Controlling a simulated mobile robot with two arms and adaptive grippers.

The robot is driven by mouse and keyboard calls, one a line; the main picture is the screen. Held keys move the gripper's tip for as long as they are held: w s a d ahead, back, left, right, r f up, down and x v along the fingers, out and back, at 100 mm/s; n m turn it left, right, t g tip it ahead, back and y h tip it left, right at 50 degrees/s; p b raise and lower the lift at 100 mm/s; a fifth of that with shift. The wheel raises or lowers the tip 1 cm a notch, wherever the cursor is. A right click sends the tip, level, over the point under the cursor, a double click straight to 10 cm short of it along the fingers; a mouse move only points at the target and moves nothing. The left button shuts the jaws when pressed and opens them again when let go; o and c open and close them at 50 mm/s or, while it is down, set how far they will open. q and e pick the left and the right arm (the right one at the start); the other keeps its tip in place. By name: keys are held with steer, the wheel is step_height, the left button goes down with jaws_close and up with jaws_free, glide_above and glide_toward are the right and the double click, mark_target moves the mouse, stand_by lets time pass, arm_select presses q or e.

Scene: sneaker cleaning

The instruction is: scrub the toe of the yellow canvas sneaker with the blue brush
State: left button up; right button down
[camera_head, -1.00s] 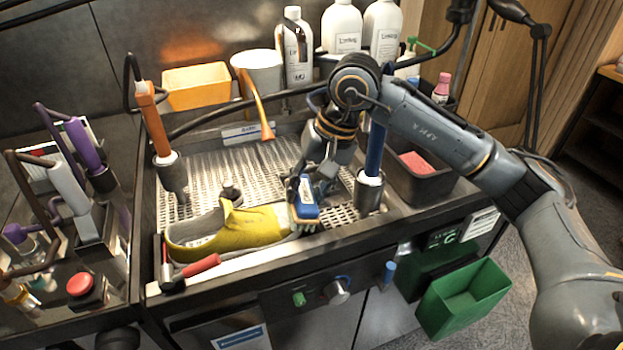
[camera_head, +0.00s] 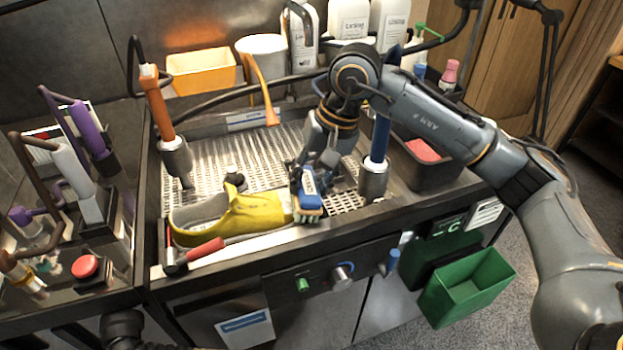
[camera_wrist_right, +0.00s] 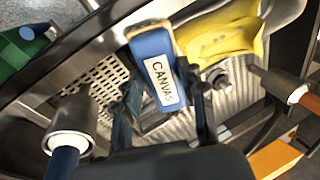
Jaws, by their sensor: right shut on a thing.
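The yellow canvas sneaker (camera_head: 258,214) lies on the sink's grate, its grey-lined opening to the left and its toe end to the right. The blue brush (camera_head: 308,192) is at that toe end, with its pale bristles low. In the right wrist view, the brush (camera_wrist_right: 152,62) has a "CANVAS" label and sits beside the yellow sneaker (camera_wrist_right: 222,32). My right gripper (camera_head: 308,172) is shut on the brush; its fingers (camera_wrist_right: 165,110) show around the brush in the wrist view. The brush partly hides the toe, and I cannot tell whether bristles touch it.
A red-handled tool (camera_head: 196,252) lies in front of the sneaker. A holder with a blue handle (camera_head: 380,138) stands right of the brush, and an orange-handled one (camera_head: 158,108) stands left. A dark bin with a red sponge (camera_head: 422,150) is at right. The grate behind the sneaker is mostly clear.

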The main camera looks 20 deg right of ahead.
steer(key=shift+a+f+b, duration=0.15)
steer(key=shift+f+b, duration=0.45)
steer(key=shift+w+a+r, duration=0.1)
steer(key=shift+w+r, duration=0.05)
steer(key=shift+w, duration=1.9)
